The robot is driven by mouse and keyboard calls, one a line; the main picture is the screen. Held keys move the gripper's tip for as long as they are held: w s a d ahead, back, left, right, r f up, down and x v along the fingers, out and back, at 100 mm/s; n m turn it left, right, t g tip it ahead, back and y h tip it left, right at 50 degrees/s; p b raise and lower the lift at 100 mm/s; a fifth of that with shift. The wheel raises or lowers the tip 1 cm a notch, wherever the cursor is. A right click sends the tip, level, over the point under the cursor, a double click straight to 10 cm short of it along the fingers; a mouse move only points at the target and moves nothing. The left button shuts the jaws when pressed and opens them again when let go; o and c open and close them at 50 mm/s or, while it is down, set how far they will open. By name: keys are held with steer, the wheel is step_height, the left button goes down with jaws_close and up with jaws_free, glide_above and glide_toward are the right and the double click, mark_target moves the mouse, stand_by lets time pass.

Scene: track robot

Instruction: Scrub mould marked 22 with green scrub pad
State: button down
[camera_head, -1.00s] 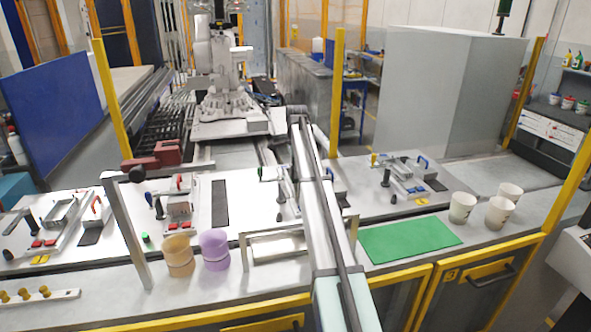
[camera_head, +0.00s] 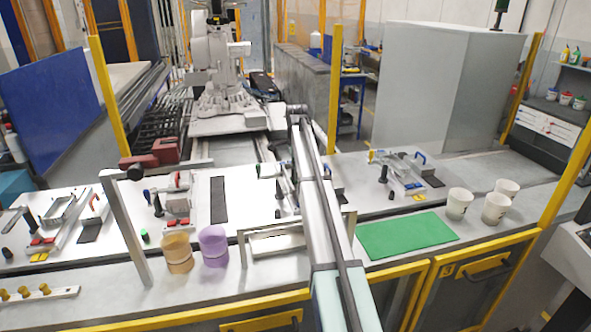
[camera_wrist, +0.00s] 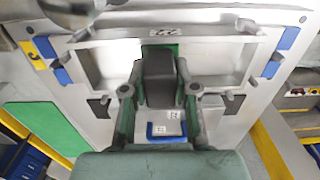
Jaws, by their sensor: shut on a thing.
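In the wrist view, my gripper (camera_wrist: 160,82) is shut on the green scrub pad (camera_wrist: 171,48), which has a dark grey block on top. Green edges show around the block. The mould marked 22 (camera_wrist: 108,62) is a pale metal frame with recesses, and its label sits just beyond the pad. The pad is over the middle of the mould. The block and fingers hide its underside, so I cannot tell whether it touches. In the head view my own arm hides the gripper and pad.
Blue clamps (camera_wrist: 62,75) flank the mould. In the head view, a green mat (camera_head: 407,236) lies right of my arm, with white cups (camera_head: 459,204) beyond it. Orange (camera_head: 177,255) and purple (camera_head: 213,247) containers stand left on the bench. Other clamp fixtures (camera_head: 175,195) line the back.

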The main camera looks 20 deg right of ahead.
steer(key=shift+s+a+f, duration=0.1)
steer(key=shift+s, duration=0.3)
steer(key=shift+s+a+p, duration=0.2)
steer(key=shift+s+p, duration=0.1)
steer(key=shift+s, duration=1)
steer(key=shift+s+a+p, duration=0.2)
steer(key=shift+s+p, duration=0.1)
steer(key=shift+s, duration=0.85)
steer(key=shift+w, duration=0.1)
steer(key=shift+w+d, duration=0.2)
steer(key=shift+w, duration=1)
steer(key=shift+w, duration=0.15)
